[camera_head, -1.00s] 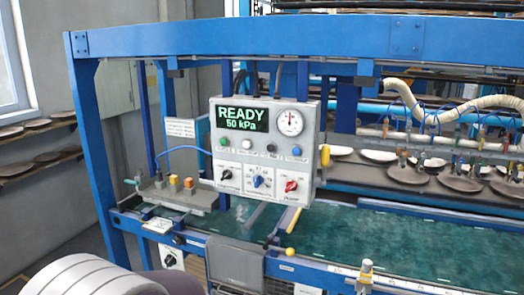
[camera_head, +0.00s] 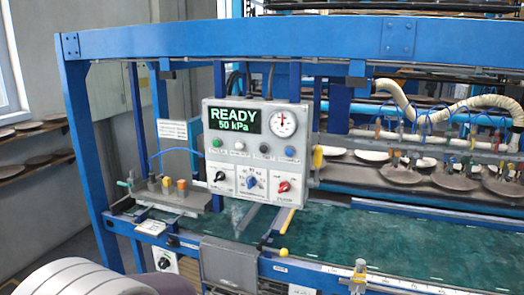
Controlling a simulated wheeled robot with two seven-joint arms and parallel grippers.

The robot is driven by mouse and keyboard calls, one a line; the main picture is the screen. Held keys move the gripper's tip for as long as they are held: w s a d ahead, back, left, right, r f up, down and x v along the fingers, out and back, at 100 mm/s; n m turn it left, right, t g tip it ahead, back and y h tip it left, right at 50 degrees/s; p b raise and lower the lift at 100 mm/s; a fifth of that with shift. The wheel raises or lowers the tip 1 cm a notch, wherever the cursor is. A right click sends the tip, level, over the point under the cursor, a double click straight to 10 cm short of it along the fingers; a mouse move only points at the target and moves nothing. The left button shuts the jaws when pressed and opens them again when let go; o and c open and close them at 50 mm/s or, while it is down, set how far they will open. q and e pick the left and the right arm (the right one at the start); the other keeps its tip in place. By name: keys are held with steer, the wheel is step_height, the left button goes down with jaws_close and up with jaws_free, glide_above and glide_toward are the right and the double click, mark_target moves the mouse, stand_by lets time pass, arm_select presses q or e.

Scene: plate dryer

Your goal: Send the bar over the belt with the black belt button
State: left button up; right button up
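A grey control panel (camera_head: 210,163) hangs from the blue frame. Its green display (camera_head: 235,121) reads "READY 50 kPa". A row below holds green, white, black and blue buttons; the black button (camera_head: 264,148) is third from the left. The small labels are unreadable. A bar with coloured fittings and hoses (camera_head: 440,146) is at the right, above round plates on a dark surface. A teal-green surface (camera_head: 380,235) runs along the front; I cannot tell which surface is the belt. A rounded grey-white part of my arm shows at bottom left. Neither gripper is in view.
The panel also has a gauge (camera_head: 284,123) and black, blue and red knobs, the red knob (camera_head: 284,187) at right. A tray with small coloured blocks (camera_head: 195,199) is left of the panel. A blue post (camera_head: 88,160) and shelves of plates stand at left.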

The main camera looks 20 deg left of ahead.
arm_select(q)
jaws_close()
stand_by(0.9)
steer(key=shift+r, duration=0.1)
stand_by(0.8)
